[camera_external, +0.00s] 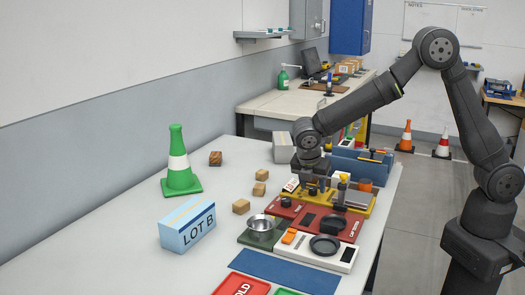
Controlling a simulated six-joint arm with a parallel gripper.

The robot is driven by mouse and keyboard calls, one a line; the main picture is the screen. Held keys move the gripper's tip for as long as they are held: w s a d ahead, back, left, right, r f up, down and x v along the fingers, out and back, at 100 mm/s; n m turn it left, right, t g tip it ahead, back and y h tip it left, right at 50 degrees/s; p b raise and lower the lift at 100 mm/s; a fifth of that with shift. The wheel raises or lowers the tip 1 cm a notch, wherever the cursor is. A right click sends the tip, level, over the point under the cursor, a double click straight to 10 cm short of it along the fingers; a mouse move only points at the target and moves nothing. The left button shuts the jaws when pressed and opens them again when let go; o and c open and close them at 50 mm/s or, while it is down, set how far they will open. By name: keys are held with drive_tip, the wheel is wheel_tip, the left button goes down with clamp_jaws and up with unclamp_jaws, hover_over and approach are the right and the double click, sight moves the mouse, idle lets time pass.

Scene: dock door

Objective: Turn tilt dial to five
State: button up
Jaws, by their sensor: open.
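My gripper (314,188) points down over the yellow panel (356,205) and the back edge of the red panel (302,214). Its fingers are small here, and they look apart with nothing between them. The red panel bears a small dark knob (286,202) at its left and a large round black part (332,224) at its right. The yellow panel bears upright posts, partly hidden by my gripper. I cannot tell which part is the tilt dial; no dial numbers are readable.
A metal bowl (261,223) on a green base and a white device with a black dish (324,245) stand in front. The table's left front is clear.

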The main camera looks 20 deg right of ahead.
drive_tip(key=shift+w+d+f, duration=0.1)
drive_tip(key=shift+f, duration=0.25)
drive_tip(key=c, duration=1)
drive_tip(key=shift+w+m+g+h, duration=0.1)
drive_tip(key=shift+m+g+h, duration=0.3)
drive_tip(key=shift+m, duration=1.05)
drive_tip(key=shift+m+g+h, duration=0.1)
drive_tip(key=shift+m+g, duration=0.5)
drive_tip(key=shift+m, duration=0.85)
drive_tip(key=o, duration=1)
